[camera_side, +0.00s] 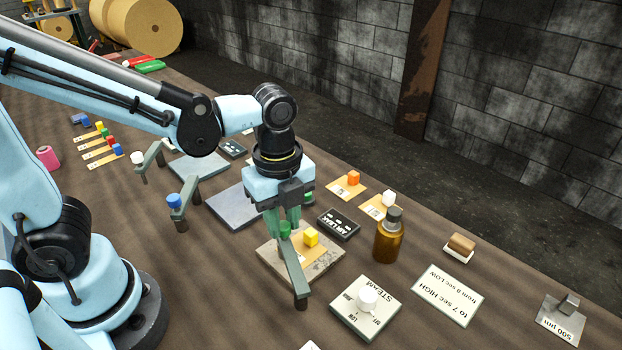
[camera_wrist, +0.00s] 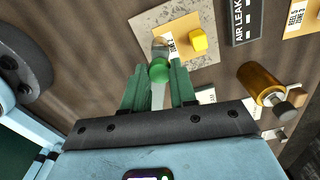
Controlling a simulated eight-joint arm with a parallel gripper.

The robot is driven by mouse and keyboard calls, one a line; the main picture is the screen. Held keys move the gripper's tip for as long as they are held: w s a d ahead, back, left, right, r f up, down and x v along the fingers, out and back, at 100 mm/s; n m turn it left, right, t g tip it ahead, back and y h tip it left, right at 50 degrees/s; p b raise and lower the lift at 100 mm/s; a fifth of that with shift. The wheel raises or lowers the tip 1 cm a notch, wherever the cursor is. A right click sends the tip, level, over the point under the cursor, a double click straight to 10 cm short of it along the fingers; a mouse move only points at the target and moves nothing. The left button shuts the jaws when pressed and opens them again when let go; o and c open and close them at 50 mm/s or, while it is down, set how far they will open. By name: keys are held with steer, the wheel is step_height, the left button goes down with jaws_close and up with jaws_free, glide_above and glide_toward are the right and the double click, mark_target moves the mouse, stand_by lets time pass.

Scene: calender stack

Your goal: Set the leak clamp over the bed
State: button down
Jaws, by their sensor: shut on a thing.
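The clamp is a grey-green bar (camera_side: 294,268) with a green knob and a dark foot at its near end. My gripper (camera_side: 285,221) points down and is shut on the green knob, which also shows between the fingers in the wrist view (camera_wrist: 158,70). The bed is a pale square slab (camera_side: 273,262) with an orange card and a yellow cube (camera_side: 311,238) on it. The bar passes over the bed's left part, left of the cube, its near foot beyond the slab's front edge. I cannot tell whether the foot touches the table. The far end is hidden by the gripper.
An AIR LEAK box (camera_side: 338,224) lies behind the bed, and a brown bottle (camera_side: 388,236) stands right. The STEAM box (camera_side: 365,306) with a white knob is front right. Similar clamps with a blue knob (camera_side: 173,201) and white knob (camera_side: 137,157) stand left beside grey slabs.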

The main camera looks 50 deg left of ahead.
steer(key=shift+w+d+m, duration=0.55)
steer(key=shift+w+m, duration=0.25)
steer(key=shift+m, duration=0.4)
steer(key=c, duration=0.9)
jaws_free()
steer(key=shift+r, duration=0.1)
step_height(320, 180, up, 12)
